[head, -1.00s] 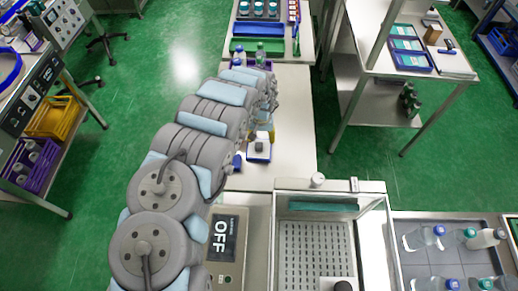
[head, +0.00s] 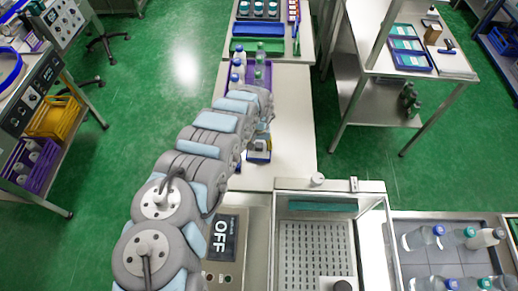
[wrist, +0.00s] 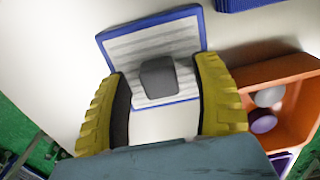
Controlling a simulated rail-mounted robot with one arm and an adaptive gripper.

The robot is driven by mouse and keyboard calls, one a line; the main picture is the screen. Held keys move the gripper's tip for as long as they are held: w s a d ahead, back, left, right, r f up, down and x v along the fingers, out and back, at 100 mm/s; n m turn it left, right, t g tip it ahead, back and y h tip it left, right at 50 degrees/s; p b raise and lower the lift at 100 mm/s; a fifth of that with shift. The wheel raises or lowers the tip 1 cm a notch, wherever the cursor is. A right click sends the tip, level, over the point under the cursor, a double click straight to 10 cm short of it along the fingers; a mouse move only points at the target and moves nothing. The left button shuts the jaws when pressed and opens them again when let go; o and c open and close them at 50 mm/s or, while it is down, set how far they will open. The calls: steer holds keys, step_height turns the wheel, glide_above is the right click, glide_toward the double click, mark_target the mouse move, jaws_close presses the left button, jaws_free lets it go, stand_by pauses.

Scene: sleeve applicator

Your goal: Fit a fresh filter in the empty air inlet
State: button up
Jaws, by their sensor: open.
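A filter with a blue frame, pale ribbed face and grey block-shaped grip (wrist: 187,43) lies on the pale bench in the wrist view. In the head view the filter (head: 258,158) shows small at the bench's middle, partly covered by my arm. My gripper (wrist: 163,72) is open, its yellow fingers on either side of the grey grip, with nothing clearly held. In the head view my gripper (head: 261,141) is mostly hidden by my arm, just above the filter. I cannot make out an empty air inlet in either view.
An orange bin (wrist: 250,82) with a grey and a purple round item stands right of the filter. A blue ribbed piece (wrist: 250,3) is at the wrist view's top edge. A purple tray (head: 264,75) with bottles stands farther back.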

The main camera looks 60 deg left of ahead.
jaws_close()
stand_by(0.3)
